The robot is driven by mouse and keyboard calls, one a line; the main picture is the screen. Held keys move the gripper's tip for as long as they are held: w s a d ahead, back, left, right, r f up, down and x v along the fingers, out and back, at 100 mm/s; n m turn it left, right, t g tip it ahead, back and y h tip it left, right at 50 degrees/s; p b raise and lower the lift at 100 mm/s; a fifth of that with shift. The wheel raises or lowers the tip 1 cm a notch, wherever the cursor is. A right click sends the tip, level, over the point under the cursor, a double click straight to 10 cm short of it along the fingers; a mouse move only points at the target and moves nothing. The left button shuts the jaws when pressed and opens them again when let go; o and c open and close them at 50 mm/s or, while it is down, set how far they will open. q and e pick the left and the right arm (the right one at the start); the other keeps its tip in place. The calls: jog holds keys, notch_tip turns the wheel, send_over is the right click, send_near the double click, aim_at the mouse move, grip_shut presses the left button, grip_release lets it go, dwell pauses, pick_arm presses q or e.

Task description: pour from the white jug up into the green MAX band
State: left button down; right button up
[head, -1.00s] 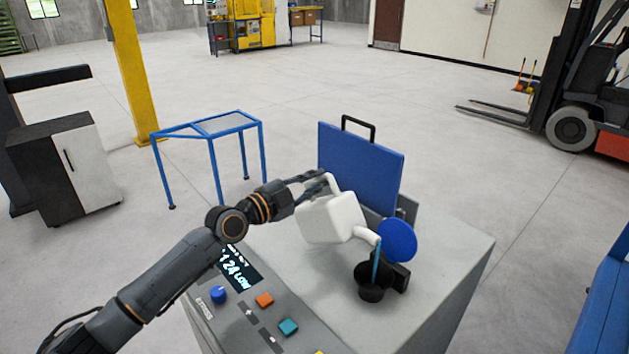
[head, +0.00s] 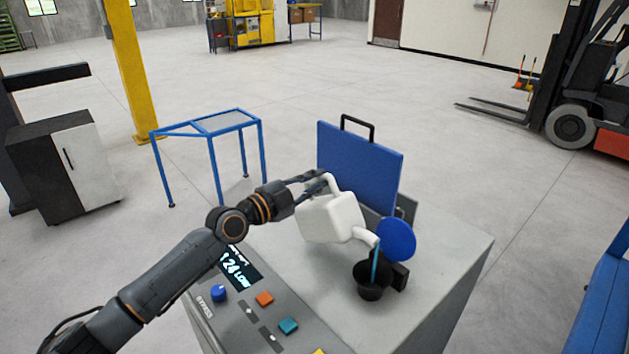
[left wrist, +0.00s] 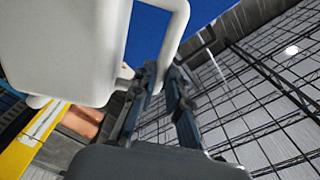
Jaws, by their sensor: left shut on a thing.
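The white jug (head: 332,219) is held tilted above the machine top, its spout pointing down to the right. A thin blue stream (head: 375,264) runs from the spout into the black filler cup (head: 371,284). My left gripper (head: 322,181) is shut on the jug's handle. In the left wrist view the jug's white body (left wrist: 65,45) fills the upper left, with the handle between the fingers (left wrist: 160,85). The round blue cap (head: 396,240) stands open behind the cup. The display (head: 240,268) shows what looks like "124" and "LOW". I see no green MAX band. My right gripper is out of view.
A blue upright panel with a black handle (head: 359,167) stands behind the jug on the machine. Buttons and a blue knob (head: 218,293) lie along the front panel. The grey top (head: 440,246) is clear at the right.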

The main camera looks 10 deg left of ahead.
pick_arm(q)
jog(key=shift+s+d+r+m+p, duration=0.1)
jog(key=shift+s+d+m+p, duration=0.3)
jog(key=shift+m+p, duration=0.8)
dwell(3.3)
jog(key=shift+s+d+f+p, duration=0.2)
jog(key=shift+d+p, duration=0.2)
jog(key=shift+p, duration=0.65)
dwell(1.1)
jog(key=shift+d+p, duration=0.15)
jog(key=shift+p, duration=0.3)
dwell(0.9)
